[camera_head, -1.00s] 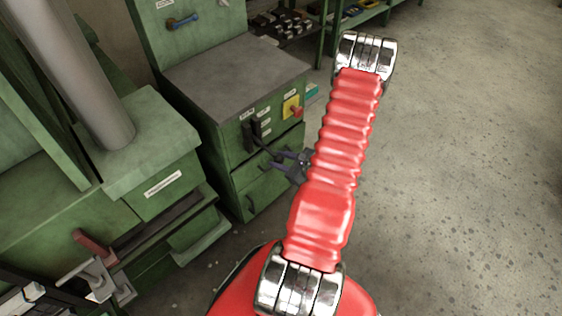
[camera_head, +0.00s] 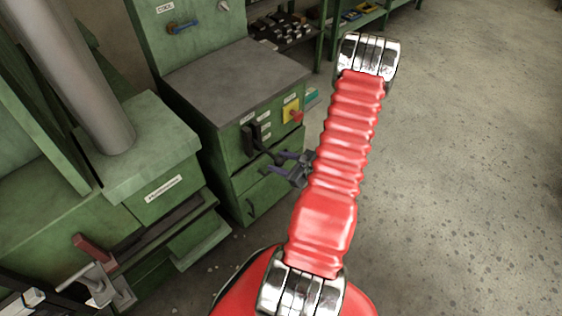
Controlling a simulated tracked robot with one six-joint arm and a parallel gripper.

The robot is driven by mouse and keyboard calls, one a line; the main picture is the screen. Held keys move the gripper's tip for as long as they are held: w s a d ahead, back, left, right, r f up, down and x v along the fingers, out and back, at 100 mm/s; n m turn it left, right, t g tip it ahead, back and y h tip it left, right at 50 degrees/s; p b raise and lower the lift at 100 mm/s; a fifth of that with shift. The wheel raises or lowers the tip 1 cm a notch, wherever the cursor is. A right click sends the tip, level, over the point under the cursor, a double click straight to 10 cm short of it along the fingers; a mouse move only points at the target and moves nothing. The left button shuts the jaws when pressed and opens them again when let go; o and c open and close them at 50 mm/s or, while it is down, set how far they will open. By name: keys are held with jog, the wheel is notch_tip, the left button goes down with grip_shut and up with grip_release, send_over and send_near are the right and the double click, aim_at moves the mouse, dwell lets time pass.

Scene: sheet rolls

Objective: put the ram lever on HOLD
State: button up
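The likely ram lever (camera_head: 250,140) is a black handle on the front of the green cabinet, with a dark arm reaching out to the lower right. Small white labels sit beside it, too small to read, so I cannot tell its setting. My gripper (camera_head: 273,163) is just right of and below the lever arm, its two purple-grey fingers apart and pointing left at the cabinet front. Nothing shows between them. I cannot tell whether a finger touches the lever. My red arm hides part of the wrist.
A yellow plate with a red knob (camera_head: 296,116) is up and right of the lever. Drawers with handles (camera_head: 250,206) lie below. A green machine with a grey column (camera_head: 85,80) stands at left. The floor (camera_head: 470,170) at right is clear.

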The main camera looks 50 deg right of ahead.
jog(key=shift+o, duration=0.5)
jog(key=shift+s+r, duration=0.25)
jog(key=shift+s, duration=0.2)
jog(key=v, duration=1.2)
jog(key=shift+s+a, duration=0.15)
jog(key=shift+s, duration=0.2)
jog(key=shift+r, duration=0.1)
